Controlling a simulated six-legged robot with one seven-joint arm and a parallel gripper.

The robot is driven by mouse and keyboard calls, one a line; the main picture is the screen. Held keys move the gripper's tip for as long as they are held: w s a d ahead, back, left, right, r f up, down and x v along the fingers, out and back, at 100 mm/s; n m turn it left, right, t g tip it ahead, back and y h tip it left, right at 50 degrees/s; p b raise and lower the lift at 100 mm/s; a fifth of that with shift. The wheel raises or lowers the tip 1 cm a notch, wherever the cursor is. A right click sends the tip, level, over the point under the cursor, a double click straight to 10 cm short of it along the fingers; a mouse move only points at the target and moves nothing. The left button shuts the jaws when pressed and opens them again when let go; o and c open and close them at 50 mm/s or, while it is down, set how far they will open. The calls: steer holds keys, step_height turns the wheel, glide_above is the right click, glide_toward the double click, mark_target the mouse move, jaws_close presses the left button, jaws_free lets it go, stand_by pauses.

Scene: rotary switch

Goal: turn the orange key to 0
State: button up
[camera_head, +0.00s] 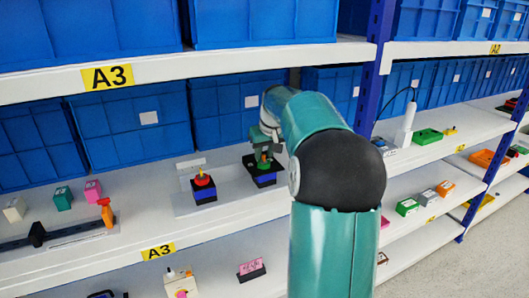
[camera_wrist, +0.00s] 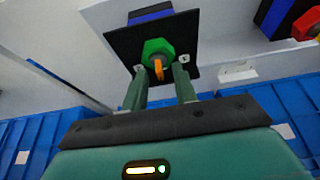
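The orange key (camera_wrist: 158,68) stands out from a green round switch head (camera_wrist: 157,48) on a black and blue box, seen in the wrist view. The box (camera_head: 263,178) stands on the shelf in the head view, with the key there hard to make out. My gripper (camera_wrist: 159,72) has its two fingers apart, one on each side of the key, with visible gaps between. In the head view my gripper (camera_head: 266,142) is right above the green switch, partly hidden by my arm. The key's pointing against any 0 mark cannot be read.
A second switch with a red head (camera_head: 203,180) stands to the left on the same shelf. Blue bins (camera_head: 135,125) line the back. The shelf above (camera_head: 210,62) limits height. An orange lever (camera_head: 106,211) is at far left.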

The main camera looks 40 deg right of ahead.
mark_target(266, 164)
steer(key=shift+s+r, duration=0.1)
steer(key=shift+r, duration=0.2)
steer(key=shift+v, duration=1.25)
steer(key=s+a, duration=0.3)
steer(key=s, duration=0.8)
steer(key=shift+s+a, duration=0.2)
steer(key=shift+s, duration=0.05)
steer(key=shift+a, duration=0.1)
steer(key=s+a+n, duration=0.2)
steer(key=s+a, duration=0.1)
steer(key=a, duration=1.8)
steer(key=s+a+f+n+t+y, duration=0.1)
steer(key=s+a+f, duration=0.4)
steer(key=s+a, duration=0.4)
steer(key=a, duration=0.3)
